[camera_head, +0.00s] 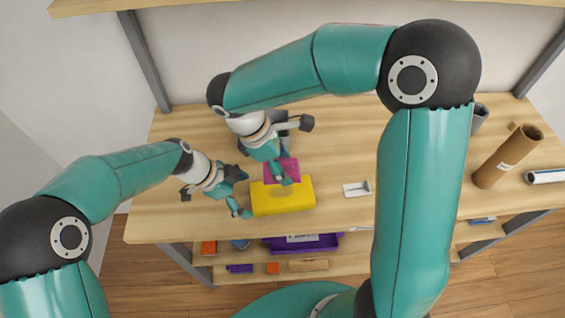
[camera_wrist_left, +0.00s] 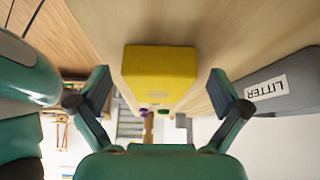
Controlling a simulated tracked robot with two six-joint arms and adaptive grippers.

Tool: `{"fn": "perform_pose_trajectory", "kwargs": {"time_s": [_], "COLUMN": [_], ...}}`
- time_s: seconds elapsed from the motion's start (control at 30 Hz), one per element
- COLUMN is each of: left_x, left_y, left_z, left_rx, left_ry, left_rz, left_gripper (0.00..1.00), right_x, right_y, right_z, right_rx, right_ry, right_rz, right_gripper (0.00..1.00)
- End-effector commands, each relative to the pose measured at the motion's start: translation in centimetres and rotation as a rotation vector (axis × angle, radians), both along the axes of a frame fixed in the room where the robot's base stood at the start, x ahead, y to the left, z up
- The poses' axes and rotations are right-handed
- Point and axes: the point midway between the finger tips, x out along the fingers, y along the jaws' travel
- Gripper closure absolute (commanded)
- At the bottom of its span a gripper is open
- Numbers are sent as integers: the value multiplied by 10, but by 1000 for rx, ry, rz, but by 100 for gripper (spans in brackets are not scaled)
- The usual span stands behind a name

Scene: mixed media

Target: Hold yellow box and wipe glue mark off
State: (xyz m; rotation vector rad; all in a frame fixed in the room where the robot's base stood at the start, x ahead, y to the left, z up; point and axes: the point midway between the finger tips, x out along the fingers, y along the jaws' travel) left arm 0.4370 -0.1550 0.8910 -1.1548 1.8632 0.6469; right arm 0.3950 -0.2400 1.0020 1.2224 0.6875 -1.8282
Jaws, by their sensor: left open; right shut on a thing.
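The yellow box (camera_head: 283,203) lies near the front edge of the table, left of centre. My left gripper (camera_head: 238,193) is open at the box's left side. In the left wrist view the yellow box (camera_wrist_left: 160,70) shows ahead, between the spread fingers (camera_wrist_left: 160,98), with gaps on both sides. My right gripper (camera_head: 281,166) is shut on a magenta piece (camera_head: 292,165) at the far edge of the box. The gripper partly covers this piece, and I cannot tell whether it touches the box. I cannot make out a glue mark.
A small white tray (camera_head: 357,188) lies right of the box. A brown tube (camera_head: 507,157) and a white roll (camera_head: 546,176) are at the far right. A purple tray (camera_head: 303,243) sits on the shelf below. A grey bin labelled LITTER (camera_wrist_left: 291,77) shows in the wrist view.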

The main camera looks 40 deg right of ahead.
Motion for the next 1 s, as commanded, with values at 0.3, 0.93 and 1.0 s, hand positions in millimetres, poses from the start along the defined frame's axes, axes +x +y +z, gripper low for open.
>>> {"fn": "perform_pose_trajectory", "kwargs": {"time_s": [0.3, 0.93, 1.0], "left_x": [-5, -6, -6], "left_y": [-11, -12, -12], "left_z": [-21, -22, -22], "left_rx": [0, 0, 0], "left_ry": [0, 0, 0], "left_rz": [0, 1, 1], "left_gripper": [0, 20, 32], "right_x": [0, 0, 0], "right_y": [0, 0, 0], "right_z": [0, 0, 0], "right_rx": [0, 0, 0], "right_ry": [0, 0, 0], "right_rz": [0, 0, 0], "right_gripper": [66, 66, 66]}}
